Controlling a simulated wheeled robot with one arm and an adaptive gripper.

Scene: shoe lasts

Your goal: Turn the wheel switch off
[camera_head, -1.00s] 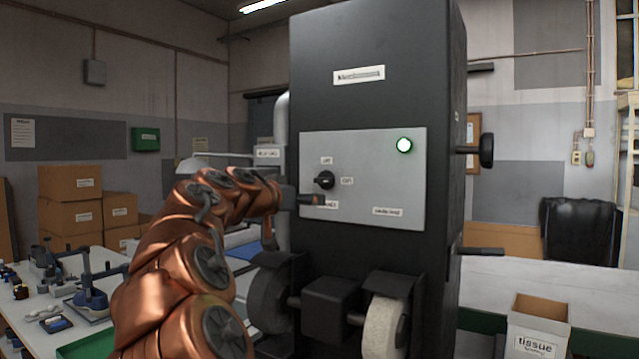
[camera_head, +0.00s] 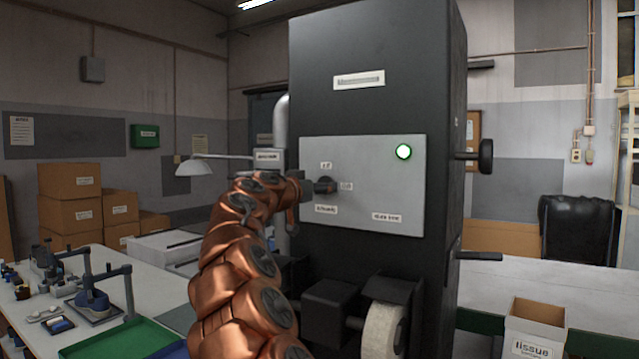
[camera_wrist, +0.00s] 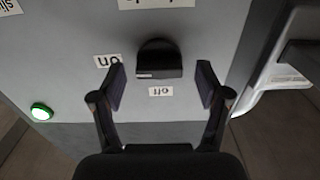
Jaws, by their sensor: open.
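The wheel switch is a black rotary knob (camera_head: 327,186) on the grey panel (camera_head: 390,180) of a tall black machine. An "off" label (camera_wrist: 160,91) and an "on" label (camera_wrist: 107,61) sit beside the knob (camera_wrist: 158,58) in the wrist view. A green lamp (camera_head: 403,152) on the panel is lit; it also shows in the wrist view (camera_wrist: 41,112). My gripper (camera_wrist: 162,84) is open and faces the knob, which appears between and just past its fingertips. I see no contact. In the head view my gripper (camera_head: 310,188) is partly hidden at the knob's left.
A pale wheel (camera_head: 381,330) and dark housings stick out below the panel. A bench with a green tray (camera_head: 105,340) and small tools stands at left, with cardboard boxes (camera_head: 70,210) behind. A tissue box (camera_head: 535,330) stands at right.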

